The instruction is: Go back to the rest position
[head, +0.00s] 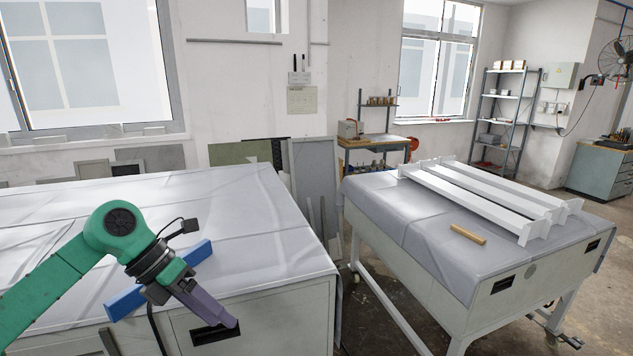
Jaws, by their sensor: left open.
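My left arm comes in from the lower left, green with a black wrist. My left gripper (205,303), with a purple part, points down and to the right in front of the near edge of the left white-covered table (250,215). It is open, and I see nothing held in it. A blue bar (199,252) shows on both sides of the wrist, partly hidden by it. I cannot tell whether it rests on the table. My right gripper is not in view.
A second covered table (400,217) on the right holds long white beams (470,195) and a small yellow-brown block (467,234). A floor gap separates the two tables. Flat panels (318,180) lean at the wall behind. A shelf rack (503,110) stands at the back right.

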